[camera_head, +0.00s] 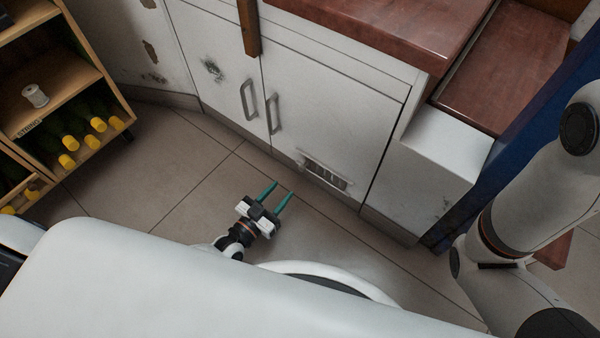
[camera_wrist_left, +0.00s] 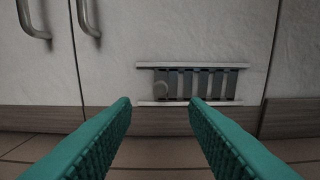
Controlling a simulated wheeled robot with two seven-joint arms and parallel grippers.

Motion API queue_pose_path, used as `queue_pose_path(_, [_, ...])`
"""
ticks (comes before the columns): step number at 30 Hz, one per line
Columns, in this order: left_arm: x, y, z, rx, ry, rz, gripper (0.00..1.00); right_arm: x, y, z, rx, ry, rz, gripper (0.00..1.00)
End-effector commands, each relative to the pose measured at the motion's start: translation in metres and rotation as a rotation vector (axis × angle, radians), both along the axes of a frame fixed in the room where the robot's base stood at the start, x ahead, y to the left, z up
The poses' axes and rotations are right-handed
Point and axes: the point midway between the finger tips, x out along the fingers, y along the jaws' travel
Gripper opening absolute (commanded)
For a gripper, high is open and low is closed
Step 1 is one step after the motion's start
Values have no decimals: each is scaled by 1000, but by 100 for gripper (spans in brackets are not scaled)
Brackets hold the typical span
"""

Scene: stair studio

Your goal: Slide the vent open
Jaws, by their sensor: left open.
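The vent (camera_head: 325,174) is a small slatted grille low on the right cabinet door. My left gripper (camera_head: 281,194) has teal fingers and is open and empty. It is above the floor, in front of the cabinet, pointing toward the vent and apart from it. My right gripper is out of view; only the right arm shows.
The white cabinet doors (camera_head: 335,110) have two metal handles (camera_head: 272,114) above and left of the vent. A wooden shelf (camera_head: 60,100) with yellow-capped bottles stands at the left. Wooden steps (camera_head: 505,70) rise at the right. Tiled floor (camera_head: 180,165) is clear before the cabinet.

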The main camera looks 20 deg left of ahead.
Motion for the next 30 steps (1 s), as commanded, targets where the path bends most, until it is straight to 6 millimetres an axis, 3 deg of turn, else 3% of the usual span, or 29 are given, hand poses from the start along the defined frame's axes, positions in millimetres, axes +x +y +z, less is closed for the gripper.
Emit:
queue_pose_path(6, [45,-17,-3,-3,-6,-1,40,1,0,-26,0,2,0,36])
queue_pose_path(12, [72,-27,-2,-3,-4,0,40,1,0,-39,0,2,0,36])
queue_pose_path(26, [84,-31,1,-2,-2,-1,40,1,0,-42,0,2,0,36])
queue_pose_path(30, [84,-31,0,-2,-2,-1,18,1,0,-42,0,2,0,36])
